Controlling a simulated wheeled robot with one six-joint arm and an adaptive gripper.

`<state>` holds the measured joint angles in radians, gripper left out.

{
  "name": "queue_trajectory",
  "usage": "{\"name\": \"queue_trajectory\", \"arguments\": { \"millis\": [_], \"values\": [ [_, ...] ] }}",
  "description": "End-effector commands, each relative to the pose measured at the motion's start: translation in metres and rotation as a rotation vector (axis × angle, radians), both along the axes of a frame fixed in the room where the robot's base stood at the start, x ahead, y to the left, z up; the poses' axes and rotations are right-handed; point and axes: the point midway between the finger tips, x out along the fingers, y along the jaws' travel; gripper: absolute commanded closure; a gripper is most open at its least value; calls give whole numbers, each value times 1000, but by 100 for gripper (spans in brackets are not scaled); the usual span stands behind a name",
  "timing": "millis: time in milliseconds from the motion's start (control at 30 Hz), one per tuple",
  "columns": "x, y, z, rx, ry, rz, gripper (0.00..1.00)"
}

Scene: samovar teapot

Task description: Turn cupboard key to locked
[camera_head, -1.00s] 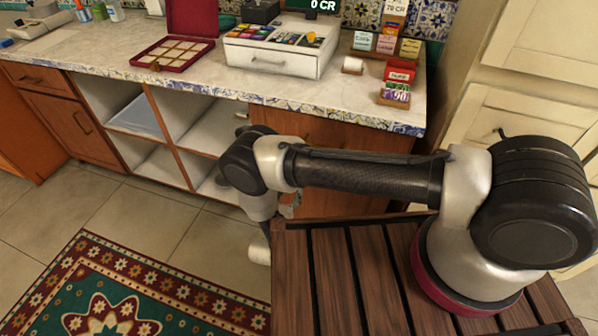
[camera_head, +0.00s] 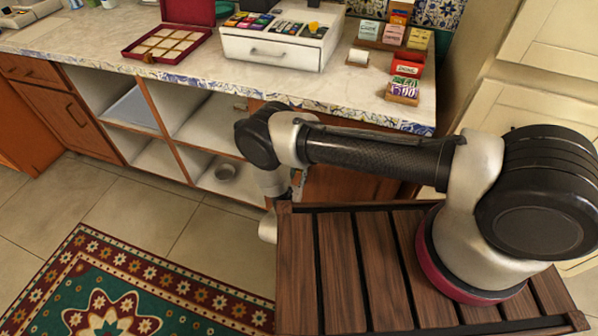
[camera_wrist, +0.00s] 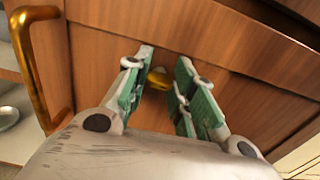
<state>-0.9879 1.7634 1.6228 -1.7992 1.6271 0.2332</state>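The brass-coloured key (camera_wrist: 159,78) sticks out from the brown wooden cupboard front (camera_wrist: 225,45) in the wrist view. My gripper (camera_wrist: 165,62), with green-padded fingers, is open, one finger on each side of the key. A gap shows left of the key; whether the right pad touches it I cannot tell. The key's lower part and keyhole are hard to make out. In the head view, the cupboard front (camera_head: 345,186) is under the counter, partly behind my arm; the key is hidden there and my gripper is mostly hidden.
A brass bar handle (camera_wrist: 38,70) stands left of the key in the wrist view. The counter (camera_head: 200,72) overhangs the front. A patterned rug (camera_head: 130,285) covers the floor.

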Motion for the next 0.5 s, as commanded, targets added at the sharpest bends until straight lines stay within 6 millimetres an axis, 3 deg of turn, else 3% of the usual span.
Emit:
{"name": "queue_trajectory", "arguments": {
  "millis": [500],
  "values": [
    [0, 0, 0, -83, 30, 0, 99]
  ]
}}
